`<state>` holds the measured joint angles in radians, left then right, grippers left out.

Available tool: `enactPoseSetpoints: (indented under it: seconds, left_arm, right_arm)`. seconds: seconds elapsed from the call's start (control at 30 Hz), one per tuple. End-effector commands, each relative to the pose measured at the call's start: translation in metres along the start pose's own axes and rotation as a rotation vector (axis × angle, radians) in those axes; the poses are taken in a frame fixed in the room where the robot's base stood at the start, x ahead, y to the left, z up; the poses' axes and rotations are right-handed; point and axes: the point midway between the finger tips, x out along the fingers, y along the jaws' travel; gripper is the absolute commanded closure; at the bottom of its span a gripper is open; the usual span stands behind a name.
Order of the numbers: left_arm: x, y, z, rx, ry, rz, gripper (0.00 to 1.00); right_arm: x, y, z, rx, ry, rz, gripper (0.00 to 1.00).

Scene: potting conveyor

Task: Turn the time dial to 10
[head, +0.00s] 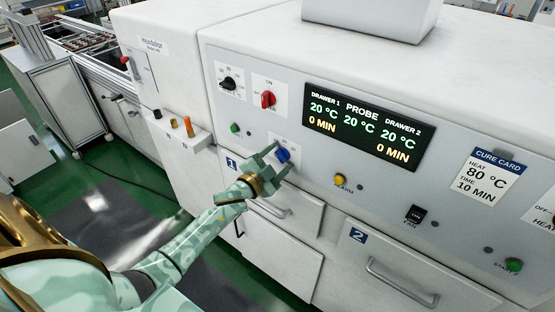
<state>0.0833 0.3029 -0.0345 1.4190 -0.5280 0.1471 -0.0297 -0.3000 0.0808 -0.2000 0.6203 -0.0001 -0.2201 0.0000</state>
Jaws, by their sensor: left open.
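A blue knob (282,155) sits on a white label plate on the front panel; the plate's lettering is mostly covered by my gripper, so I cannot read whether it is the time dial. My left gripper (277,158) is open, its fingers at the blue knob, one on each side. Whether they touch it I cannot tell. The dark display (365,128) shows 20 °C for drawer 1, probe and drawer 2, and 0 MIN for both drawers. The cure card (487,177) reads heat 80 °C, time 10 MIN. My right gripper is out of view.
A black knob (228,83) and a red knob (268,99) sit above the blue one. A green button (235,128) and a yellow button (340,180) are nearby. Drawer 2 (378,258) is shut below. A small shelf (172,132) with several small pegs juts out left.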

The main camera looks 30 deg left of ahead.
Motion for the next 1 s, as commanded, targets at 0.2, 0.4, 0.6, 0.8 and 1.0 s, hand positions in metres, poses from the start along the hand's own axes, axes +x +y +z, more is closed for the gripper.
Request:
enactPoseSetpoints:
  seconds: [0.2,0.4,0.6,0.8,1.0]
  left_arm:
    - [-0.013,0.000,0.000,0.000,-0.001,0.001,0.40]
    - [-0.062,0.001,0.000,0.000,-0.002,0.003,0.40]
    - [-0.116,0.001,0.001,-0.001,-0.003,0.002,0.40]
    - [-0.151,0.001,0.001,0.000,-0.002,0.001,0.40]
    - [-0.163,0.000,0.000,0.000,0.000,0.000,0.40]
  right_arm:
    - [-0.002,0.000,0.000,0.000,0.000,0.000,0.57]
    - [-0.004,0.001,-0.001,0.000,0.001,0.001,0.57]
    - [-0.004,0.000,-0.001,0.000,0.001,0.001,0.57]
    - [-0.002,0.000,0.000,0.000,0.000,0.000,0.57]
    - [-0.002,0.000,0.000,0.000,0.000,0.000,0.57]
